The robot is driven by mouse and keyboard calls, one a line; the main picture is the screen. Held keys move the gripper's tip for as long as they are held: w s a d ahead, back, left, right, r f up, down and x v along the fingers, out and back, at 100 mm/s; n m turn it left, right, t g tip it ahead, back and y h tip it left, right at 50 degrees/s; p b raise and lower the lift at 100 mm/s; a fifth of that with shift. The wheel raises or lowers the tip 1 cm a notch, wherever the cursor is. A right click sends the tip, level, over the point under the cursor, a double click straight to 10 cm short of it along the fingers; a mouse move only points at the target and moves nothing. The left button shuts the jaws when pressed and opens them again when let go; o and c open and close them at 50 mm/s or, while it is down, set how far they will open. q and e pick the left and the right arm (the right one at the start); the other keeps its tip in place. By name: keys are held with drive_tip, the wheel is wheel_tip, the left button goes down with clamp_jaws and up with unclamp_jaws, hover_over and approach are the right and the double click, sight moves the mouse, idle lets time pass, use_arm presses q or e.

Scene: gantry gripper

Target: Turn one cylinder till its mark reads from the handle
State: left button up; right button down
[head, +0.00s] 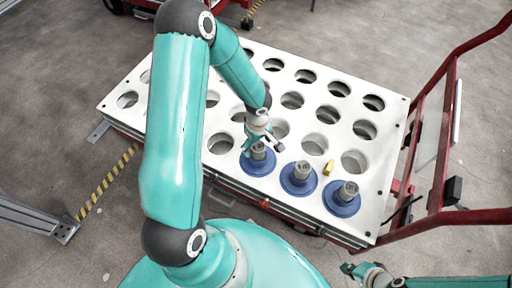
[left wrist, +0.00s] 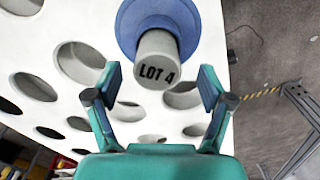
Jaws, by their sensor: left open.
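Three grey cylinders with blue round flanges stand along the near edge of the white plate: a left one (head: 258,152), a middle one (head: 300,172) and a right one (head: 347,192). My left gripper (head: 264,143) is over the left cylinder. In the left wrist view my left gripper (left wrist: 160,80) is open, one finger on each side of a grey cylinder (left wrist: 157,48) marked "LOT 4", with gaps visible. The mark reads upright in that view. Marks on the others are too small to read. The red handle (head: 437,150) rises at the right. My right gripper (head: 360,271) is at the bottom edge; its opening is unclear.
The white plate (head: 232,172) has rows of empty round holes behind the cylinders. A small yellow piece (head: 328,167) is on it between the middle and right cylinders. Striped yellow-black tape (head: 108,180) marks the floor at left.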

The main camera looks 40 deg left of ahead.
use_arm(q)
drive_tip(key=shift+f, duration=1.3)
drive_tip(key=shift+c, duration=0.2)
clamp_jaws()
drive_tip(key=shift+w+r+b, duration=0.1)
drive_tip(key=shift+w+b, duration=0.05)
drive_tip(key=shift+b, duration=0.45)
drive_tip(key=shift+m+b, duration=0.4)
drive_tip(key=shift+m, duration=1.1)
